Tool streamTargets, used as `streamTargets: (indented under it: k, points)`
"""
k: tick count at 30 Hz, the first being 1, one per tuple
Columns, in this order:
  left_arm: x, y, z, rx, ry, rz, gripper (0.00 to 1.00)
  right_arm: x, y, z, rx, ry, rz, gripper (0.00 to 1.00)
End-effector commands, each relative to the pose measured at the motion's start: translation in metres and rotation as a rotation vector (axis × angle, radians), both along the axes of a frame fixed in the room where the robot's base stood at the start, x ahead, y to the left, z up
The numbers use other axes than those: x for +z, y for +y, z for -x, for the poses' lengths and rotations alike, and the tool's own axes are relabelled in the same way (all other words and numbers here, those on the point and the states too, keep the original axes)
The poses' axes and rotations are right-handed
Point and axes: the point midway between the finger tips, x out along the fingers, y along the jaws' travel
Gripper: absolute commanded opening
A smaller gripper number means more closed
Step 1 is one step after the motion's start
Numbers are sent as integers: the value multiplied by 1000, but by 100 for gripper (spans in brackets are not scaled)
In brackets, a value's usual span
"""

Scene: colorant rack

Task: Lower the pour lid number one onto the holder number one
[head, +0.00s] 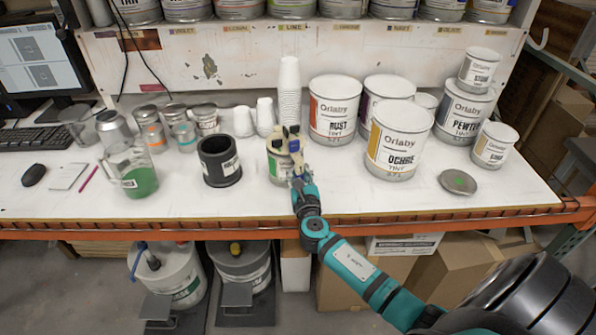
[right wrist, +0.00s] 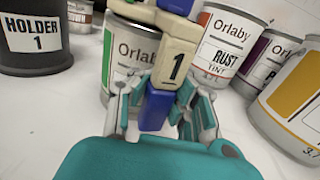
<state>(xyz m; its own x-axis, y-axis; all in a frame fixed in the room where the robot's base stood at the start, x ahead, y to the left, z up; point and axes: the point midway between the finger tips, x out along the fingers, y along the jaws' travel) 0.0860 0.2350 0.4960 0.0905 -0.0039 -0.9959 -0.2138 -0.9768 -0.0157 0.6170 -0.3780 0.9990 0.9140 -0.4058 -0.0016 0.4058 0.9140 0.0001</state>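Pour lid number one (head: 287,143) is beige with blue parts and a black "1" label. It also shows in the right wrist view (right wrist: 177,62). My right gripper (head: 296,177) has its fingers on both sides of the lid, shut on it. The lid is at the top of a green-labelled Orlaby can (right wrist: 133,50); I cannot tell whether it touches the can. Holder number one (head: 220,163) is an open black cylinder to the left of the lid, upright on the table, its opening empty of any lid. It also shows in the right wrist view (right wrist: 35,40). My left gripper is not in view.
Rust (head: 333,108), Ochre (head: 397,142) and other tint cans stand right of the lid. White cups (head: 289,95) are stacked behind it. A jug with green liquid (head: 138,178) stands left of the holder. The table's front strip is mostly clear.

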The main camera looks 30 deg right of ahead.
Motion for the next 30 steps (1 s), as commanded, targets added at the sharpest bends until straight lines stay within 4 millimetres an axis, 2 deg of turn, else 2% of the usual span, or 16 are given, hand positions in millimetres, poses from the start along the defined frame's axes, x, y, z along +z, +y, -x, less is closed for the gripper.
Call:
streamTargets:
  k: [4, 17, 20, 28, 30]
  points:
    - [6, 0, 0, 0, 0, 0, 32, 6, 0, 0, 0, -2, 1, 0]
    - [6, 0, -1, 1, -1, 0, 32, 7, 3, -1, 5, -3, 0, 0]
    - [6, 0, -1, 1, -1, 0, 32, 9, 13, -2, 18, -3, 0, 0]
    - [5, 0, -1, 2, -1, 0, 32, 15, 54, -4, 72, -4, -2, 0]
    - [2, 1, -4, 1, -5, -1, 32, 15, 54, -8, 71, -5, 2, 0]
